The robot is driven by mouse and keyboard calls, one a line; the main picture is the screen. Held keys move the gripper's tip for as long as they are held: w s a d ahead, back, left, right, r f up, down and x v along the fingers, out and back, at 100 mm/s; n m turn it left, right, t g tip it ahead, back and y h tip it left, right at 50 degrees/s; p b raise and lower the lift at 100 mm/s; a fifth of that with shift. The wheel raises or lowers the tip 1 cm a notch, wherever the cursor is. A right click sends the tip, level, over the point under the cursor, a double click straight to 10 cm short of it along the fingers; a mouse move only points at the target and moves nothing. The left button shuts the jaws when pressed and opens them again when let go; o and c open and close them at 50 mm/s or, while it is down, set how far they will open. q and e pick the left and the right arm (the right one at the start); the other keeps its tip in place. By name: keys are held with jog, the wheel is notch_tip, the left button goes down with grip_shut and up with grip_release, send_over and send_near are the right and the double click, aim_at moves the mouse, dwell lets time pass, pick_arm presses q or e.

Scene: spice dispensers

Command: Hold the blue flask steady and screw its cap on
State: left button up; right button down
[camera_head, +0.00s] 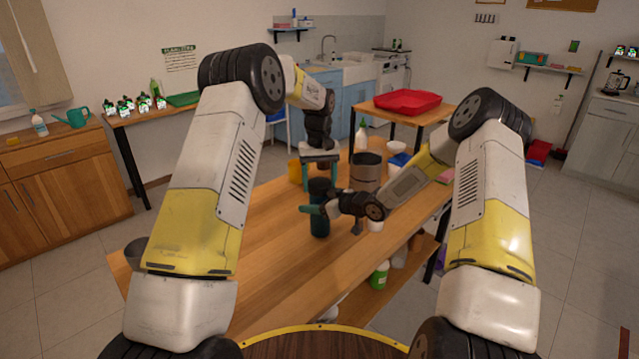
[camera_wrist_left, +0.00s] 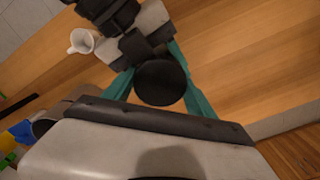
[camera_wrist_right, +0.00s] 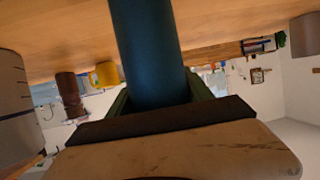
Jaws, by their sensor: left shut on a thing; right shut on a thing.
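The blue flask (camera_head: 319,226) stands upright on the wooden table. My right gripper (camera_head: 316,210) comes in from the right and is shut around its body; the blue body also fills the middle of the right wrist view (camera_wrist_right: 148,50). The dark round cap (camera_head: 319,185) is at the top of the flask. My left gripper (camera_head: 319,172) points down from above, its teal fingers on either side of the cap. In the left wrist view the cap (camera_wrist_left: 161,82) is between the fingers. Whether the cap's thread is engaged cannot be seen.
A white mug (camera_wrist_left: 82,41) is near my right arm. A white bowl (camera_head: 396,147) is farther back. The table's left front (camera_head: 270,260) is clear.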

pick_arm(q)
jog(key=o, duration=1.5)
jog(key=shift+o, duration=0.2)
jog(key=shift+r, duration=2.25)
jog(key=shift+c, duration=0.4)
